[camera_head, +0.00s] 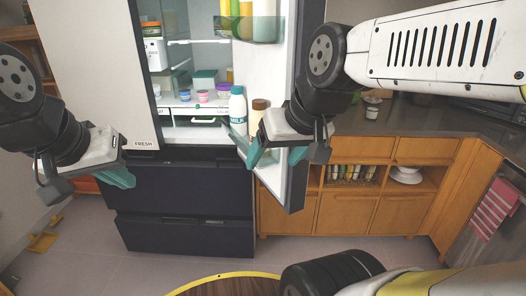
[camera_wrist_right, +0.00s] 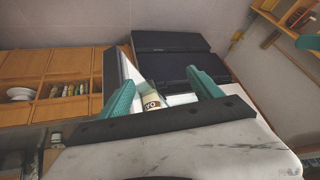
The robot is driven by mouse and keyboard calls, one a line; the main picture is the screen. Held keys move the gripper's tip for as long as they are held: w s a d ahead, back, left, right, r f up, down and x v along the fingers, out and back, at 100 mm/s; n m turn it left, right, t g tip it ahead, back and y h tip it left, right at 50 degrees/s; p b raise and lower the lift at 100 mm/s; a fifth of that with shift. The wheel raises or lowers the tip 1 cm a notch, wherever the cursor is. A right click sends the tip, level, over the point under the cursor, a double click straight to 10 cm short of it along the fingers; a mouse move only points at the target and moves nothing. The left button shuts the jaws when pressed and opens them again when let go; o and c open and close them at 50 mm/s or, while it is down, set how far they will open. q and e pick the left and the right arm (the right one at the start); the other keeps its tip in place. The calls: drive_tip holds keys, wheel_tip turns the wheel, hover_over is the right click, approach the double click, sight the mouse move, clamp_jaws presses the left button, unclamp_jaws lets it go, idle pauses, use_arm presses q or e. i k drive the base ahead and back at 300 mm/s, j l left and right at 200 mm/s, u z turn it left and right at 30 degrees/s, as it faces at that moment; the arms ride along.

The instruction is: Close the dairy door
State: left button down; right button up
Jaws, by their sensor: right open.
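The dairy door, the right-hand fridge door (camera_head: 297,185), stands open, with its white inner side and dark edge showing. Its door edge also shows in the right wrist view (camera_wrist_right: 112,70). A white milk bottle (camera_head: 237,108) and a brown-capped bottle (camera_head: 258,108) stand low at the door's inner side. My right gripper (camera_head: 277,158) is open, in front of the door's lower part.
The other fridge door (camera_head: 95,70), marked FRESH, is at the left. Dark drawers (camera_head: 185,205) are below. Wooden cabinets (camera_head: 345,212) and a dark counter (camera_head: 415,122) lie to the right. A round yellow-rimmed table (camera_head: 225,277) is at the front.

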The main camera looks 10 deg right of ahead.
sight(271, 38)
drive_tip(key=i+l+u, duration=0.1)
drive_tip(key=l+u, duration=0.35)
drive_tip(key=l, duration=0.9)
drive_tip(key=k+l+u, duration=0.1)
drive_tip(key=l+u, duration=0.4)
drive_tip(key=l, duration=0.85)
drive_tip(key=k+j+u, duration=0.15)
drive_tip(key=k, duration=0.15)
drive_tip(key=k+j+u, duration=0.1)
drive_tip(key=j, duration=0.15)
